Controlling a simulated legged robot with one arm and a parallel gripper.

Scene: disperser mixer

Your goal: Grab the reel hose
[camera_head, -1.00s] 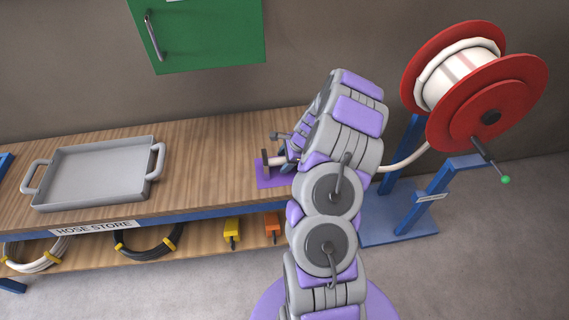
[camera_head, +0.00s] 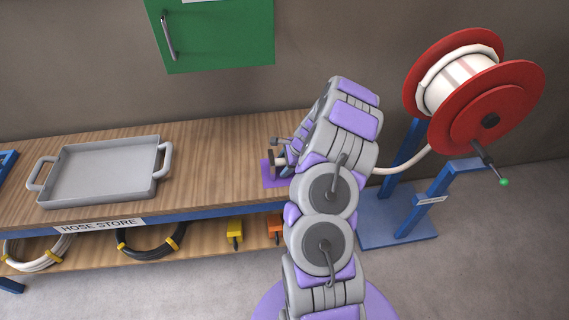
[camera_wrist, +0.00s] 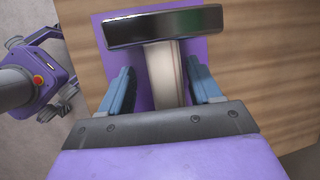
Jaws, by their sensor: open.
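The white reel hose (camera_head: 408,162) runs from the red reel (camera_head: 490,115) leftward behind my arm. Its end, with a dark crosspiece (camera_wrist: 164,27), rests over a purple mat (camera_head: 267,177) on the bench. In the wrist view the pale hose (camera_wrist: 165,78) lies between the two blue fingers of my gripper (camera_wrist: 161,72). The gripper is open, with a gap on both sides of the hose. The dark crosspiece is just beyond the fingertips. In the head view my arm hides most of the gripper and part of the hose.
A grey two-handled tray (camera_head: 60,199) stands on the wooden bench (camera_head: 215,160). A green cabinet (camera_head: 215,35) hangs above. Coiled hoses (camera_head: 150,250) lie on the shelf below. The reel's blue stand (camera_head: 400,230) is right of my arm. The bench between tray and mat is clear.

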